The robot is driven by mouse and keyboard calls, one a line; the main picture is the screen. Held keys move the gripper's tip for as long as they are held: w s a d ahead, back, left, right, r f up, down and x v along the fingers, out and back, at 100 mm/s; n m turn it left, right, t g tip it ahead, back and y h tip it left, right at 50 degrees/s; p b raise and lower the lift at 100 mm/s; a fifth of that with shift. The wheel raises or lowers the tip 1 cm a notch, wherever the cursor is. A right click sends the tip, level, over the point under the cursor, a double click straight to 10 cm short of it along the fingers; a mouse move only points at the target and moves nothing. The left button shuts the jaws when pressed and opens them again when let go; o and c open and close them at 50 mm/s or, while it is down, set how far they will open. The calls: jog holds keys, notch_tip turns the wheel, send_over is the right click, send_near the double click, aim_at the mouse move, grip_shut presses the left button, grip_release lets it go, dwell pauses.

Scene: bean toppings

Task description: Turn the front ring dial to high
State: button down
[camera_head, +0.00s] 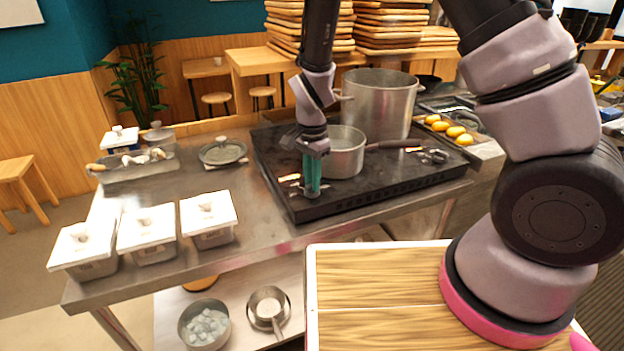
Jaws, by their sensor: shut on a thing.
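The black stove (370,190) stands on a steel counter. A small metal dial (308,193) sits at the stove's front left, beside a pale marking; I take it for the front ring dial. My gripper (312,186) points straight down over this dial, its green fingers close together and shut on it. The fingers hide much of the dial, so its setting cannot be read. A second metal knob (432,155) shows at the stove's right, clear of my gripper.
A saucepan (344,155) stands just right of my gripper, its handle pointing right. A large pot (378,103) is behind it. White-lidded containers (148,226) line the counter's left. Bare counter lies left of the stove.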

jog(key=c, duration=0.8)
grip_release()
jog(key=shift+r, duration=0.1)
notch_tip(320, 180, up, 11)
